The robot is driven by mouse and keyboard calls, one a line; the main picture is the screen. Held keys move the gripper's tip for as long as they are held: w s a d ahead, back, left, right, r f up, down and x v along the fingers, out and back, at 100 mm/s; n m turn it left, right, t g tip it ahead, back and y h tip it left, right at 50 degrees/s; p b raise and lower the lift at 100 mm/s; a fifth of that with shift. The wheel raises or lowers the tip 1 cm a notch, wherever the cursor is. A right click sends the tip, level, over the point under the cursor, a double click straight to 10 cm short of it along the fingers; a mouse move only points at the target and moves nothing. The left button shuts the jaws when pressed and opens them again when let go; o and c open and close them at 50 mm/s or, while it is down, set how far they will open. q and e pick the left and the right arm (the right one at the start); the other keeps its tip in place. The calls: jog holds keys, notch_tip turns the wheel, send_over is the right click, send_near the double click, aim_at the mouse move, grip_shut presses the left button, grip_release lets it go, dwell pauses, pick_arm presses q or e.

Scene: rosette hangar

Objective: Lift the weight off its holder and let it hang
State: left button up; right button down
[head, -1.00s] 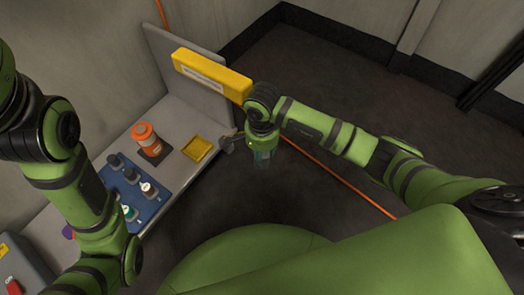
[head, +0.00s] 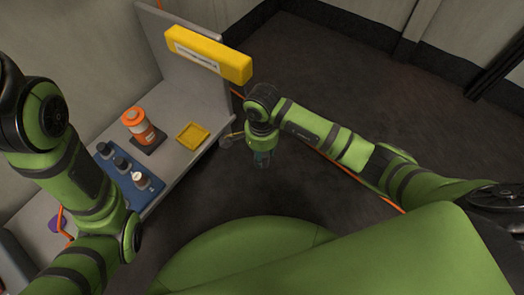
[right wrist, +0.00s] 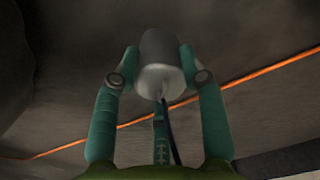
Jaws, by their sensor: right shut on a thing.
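In the right wrist view, my right gripper (right wrist: 160,75) is shut on a grey cylindrical weight (right wrist: 160,52), with its teal fingers on either side. A dark cord (right wrist: 171,128) runs from the middle of the weight's near end face toward my wrist. I cannot identify the weight's holder in either view. My left arm is at the left of the head view, but its gripper is out of the picture.
An orange cable (right wrist: 255,72) crosses the floor.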

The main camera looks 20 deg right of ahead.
dwell(0.3)
jog(key=c, duration=0.6)
grip_release()
jog(key=shift+c, duration=0.2)
jog(key=shift+f, duration=0.1)
jog(key=shift+s+f, duration=0.1)
jog(key=shift+r, duration=0.5)
notch_tip(320, 180, up, 7)
jog(key=shift+r, duration=0.15)
